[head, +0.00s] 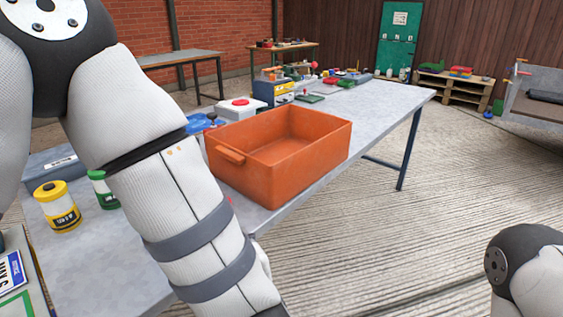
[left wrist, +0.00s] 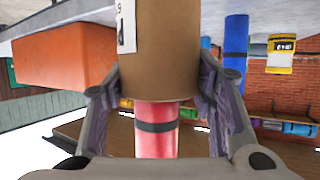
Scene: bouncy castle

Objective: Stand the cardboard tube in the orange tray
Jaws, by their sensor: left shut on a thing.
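The brown cardboard tube (left wrist: 165,50) with a white label is between the fingers of my left gripper (left wrist: 160,88) in the left wrist view. The fingers are shut on it near one end; its other end runs out of the picture top. The orange tray (left wrist: 65,55) shows at the upper left of that view, which looks upside down, apart from the tube. In the head view the orange tray (head: 240,167) stands on the grey table and its visible inside is empty. My left arm crosses that view; its gripper and the tube are not visible there. My right gripper is out of view.
A yellow jar (head: 57,207) and a green-lidded jar (head: 103,190) stand left of my arm on the table (head: 385,100). A white box with a red lid (head: 240,108) stands behind the tray. A red banded cylinder (left wrist: 157,130) shows past the tube end.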

